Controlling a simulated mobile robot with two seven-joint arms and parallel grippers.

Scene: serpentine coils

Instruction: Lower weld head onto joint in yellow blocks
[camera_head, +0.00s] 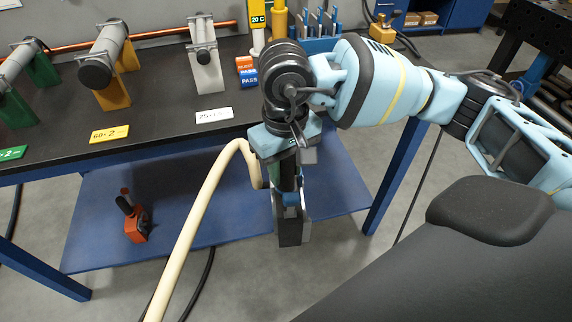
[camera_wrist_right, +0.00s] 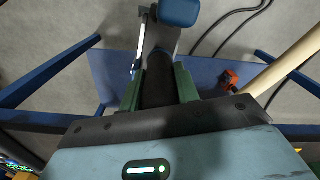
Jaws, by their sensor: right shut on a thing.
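The yellow blocks (camera_head: 116,92) stand on the black bench top at the left, with a grey cylinder (camera_head: 108,42) with a dark end lying on top. I cannot make out the joint itself. My right gripper (camera_head: 287,175) points down in front of the bench edge, to the right of and lower than the yellow blocks. It is shut on the dark handle of the weld head (camera_head: 291,222), which hangs over the lower shelf. In the right wrist view, the green fingers (camera_wrist_right: 158,95) hold the black handle, and the weld head (camera_wrist_right: 172,28) extends beyond. My left gripper is out of view.
A cream hose (camera_head: 197,215) curves down from near the weld head. The bench top (camera_head: 160,120) carries green blocks (camera_head: 38,72), grey blocks (camera_head: 207,70) and a copper pipe (camera_head: 160,33). A red tool (camera_head: 136,228) stands on the blue lower shelf (camera_head: 95,215).

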